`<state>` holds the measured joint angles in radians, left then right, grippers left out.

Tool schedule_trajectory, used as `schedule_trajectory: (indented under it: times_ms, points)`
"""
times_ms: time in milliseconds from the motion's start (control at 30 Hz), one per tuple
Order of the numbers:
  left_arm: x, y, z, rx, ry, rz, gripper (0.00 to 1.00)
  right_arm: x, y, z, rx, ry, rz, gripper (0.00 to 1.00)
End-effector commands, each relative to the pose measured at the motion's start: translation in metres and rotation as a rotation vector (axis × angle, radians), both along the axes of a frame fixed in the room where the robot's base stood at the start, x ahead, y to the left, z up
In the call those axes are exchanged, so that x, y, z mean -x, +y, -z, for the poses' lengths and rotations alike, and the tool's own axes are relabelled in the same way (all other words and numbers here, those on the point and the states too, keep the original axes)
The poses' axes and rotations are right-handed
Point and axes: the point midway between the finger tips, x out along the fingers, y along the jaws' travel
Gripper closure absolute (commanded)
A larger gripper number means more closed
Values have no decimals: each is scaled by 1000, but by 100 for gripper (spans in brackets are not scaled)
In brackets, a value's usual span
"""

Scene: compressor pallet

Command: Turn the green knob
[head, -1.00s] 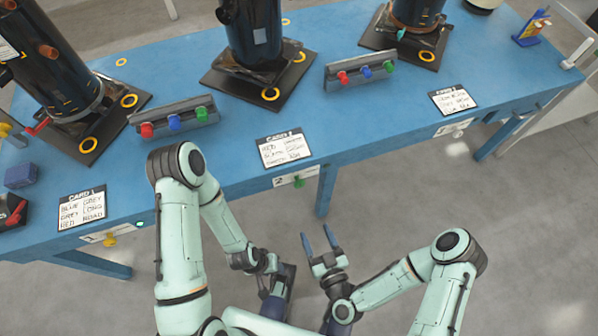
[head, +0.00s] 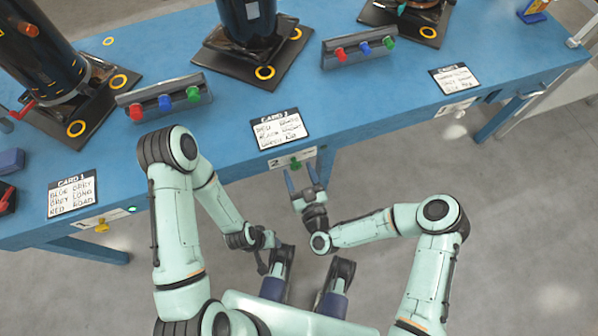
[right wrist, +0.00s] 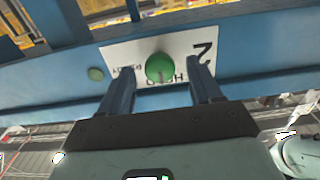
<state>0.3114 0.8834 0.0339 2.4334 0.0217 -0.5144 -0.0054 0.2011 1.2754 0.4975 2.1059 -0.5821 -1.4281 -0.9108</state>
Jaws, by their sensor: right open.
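A round green knob (head: 296,163) sits on the white plate marked 2 (head: 280,160) on the table's front edge. My left gripper (head: 266,240) is low and partly hidden.
The blue table (head: 350,110) carries black machines, a red-blue-green knob box (head: 165,102) at left and another (head: 357,50) at centre right. Other cards lie along the front. A yellow knob (head: 101,225) sits on plate 1. Open floor (head: 480,230) lies at right.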

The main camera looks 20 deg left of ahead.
Motion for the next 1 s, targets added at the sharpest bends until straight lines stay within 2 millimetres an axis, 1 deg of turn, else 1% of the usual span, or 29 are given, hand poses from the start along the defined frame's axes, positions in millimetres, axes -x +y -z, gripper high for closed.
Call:
schedule_trajectory:
  times_ms: [100,333,367,400,467,500,533,833,1000]
  points:
    - [-1,1,1,-1,-4,-1,57,-4,2,0,-1,1,0,36]
    - [-1,1,1,-1,-4,-1,57,-4,3,0,-1,1,0,36]
    - [-1,1,1,-1,-4,-1,57,-4,3,0,-1,1,0,43]
    - [-1,1,1,-1,-4,-1,57,-4,3,0,0,0,0,56]
    - [-1,1,1,-1,-4,-1,57,-4,3,0,0,0,0,75]
    - [-1,1,1,-1,-4,-1,57,-4,3,0,0,0,0,88]
    - [-1,1,1,-1,-4,-1,57,-4,3,0,0,0,0,92]
    - [-2,1,1,-2,-4,-1,57,-3,3,0,-21,15,-1,92]
    - [-3,2,3,-5,-9,-4,57,-4,2,0,-83,57,0,92]
